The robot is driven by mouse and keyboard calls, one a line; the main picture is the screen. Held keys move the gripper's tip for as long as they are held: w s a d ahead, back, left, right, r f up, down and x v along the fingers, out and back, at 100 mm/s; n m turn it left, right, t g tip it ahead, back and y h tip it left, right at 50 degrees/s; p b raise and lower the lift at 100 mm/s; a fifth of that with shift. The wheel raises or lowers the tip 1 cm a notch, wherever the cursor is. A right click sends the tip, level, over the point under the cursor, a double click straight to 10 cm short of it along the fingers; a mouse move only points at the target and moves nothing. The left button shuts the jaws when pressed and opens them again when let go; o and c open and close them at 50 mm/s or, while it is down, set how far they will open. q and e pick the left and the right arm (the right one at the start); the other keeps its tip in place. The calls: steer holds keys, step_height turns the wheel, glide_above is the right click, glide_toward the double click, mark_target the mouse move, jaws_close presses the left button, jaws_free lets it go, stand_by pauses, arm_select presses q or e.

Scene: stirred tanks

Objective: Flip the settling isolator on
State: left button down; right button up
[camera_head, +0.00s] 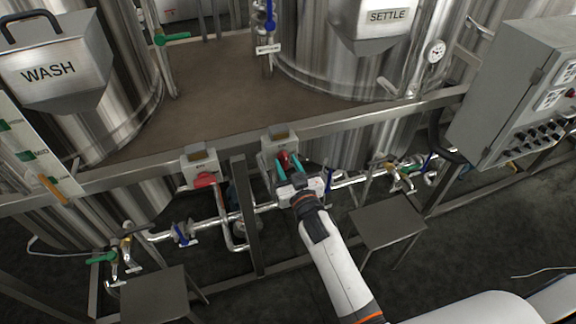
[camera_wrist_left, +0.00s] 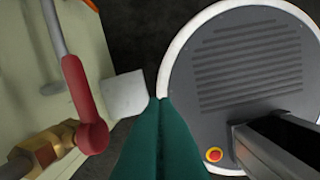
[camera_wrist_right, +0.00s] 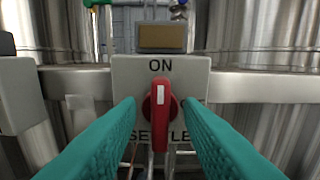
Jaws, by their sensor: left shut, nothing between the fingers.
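The settling isolator (camera_wrist_right: 203,74) is a pale box on the rail, marked ON above and SETTLE below its red handle (camera_wrist_right: 161,118). In the right wrist view the handle stands upright, its white mark near the top end under ON. The isolator also shows in the head view (camera_head: 277,138). My right gripper (camera_wrist_right: 160,104) is open, with one teal finger on each side of the handle and small gaps showing; contact cannot be told. It also shows in the head view (camera_head: 283,163). My left gripper (camera_wrist_left: 161,99) is shut and empty, away from the isolator.
A similar isolator (camera_head: 199,158) with a red handle is to the left on the same rail. Pipes and valves (camera_head: 180,233) run below. A control cabinet (camera_head: 515,90) stands at the right. In the left wrist view a red lever (camera_wrist_left: 82,100) is left of the fingers.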

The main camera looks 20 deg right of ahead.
steer(key=s+b, duration=0.2)
steer(key=s, duration=1)
steer(key=shift+d, duration=0.2)
steer(key=s+f+g, duration=0.3)
steer(key=f, duration=0.8)
steer(key=s+a+f+n+g, duration=0.15)
steer(key=s+f, duration=0.25)
steer(key=f, duration=0.6)
steer(key=s+f+g, duration=0.3)
steer(key=f+g, duration=0.1)
steer(key=f, duration=0.7)
steer(key=s+d+f+g, duration=0.2)
steer(key=s+f, duration=0.4)
steer(key=s, duration=0.3)
steer(key=s+d+f+g, duration=0.3)
steer(key=s+f, duration=0.3)
steer(key=s, duration=0.3)
steer(key=s+d+f+g, duration=0.2)
steer(key=s+f, duration=0.3)
steer(key=s, duration=0.5)
steer(key=shift+d+f+g+h, duration=0.3)
steer(key=shift+d+f+g, duration=0.1)
steer(key=shift+g, duration=0.35)
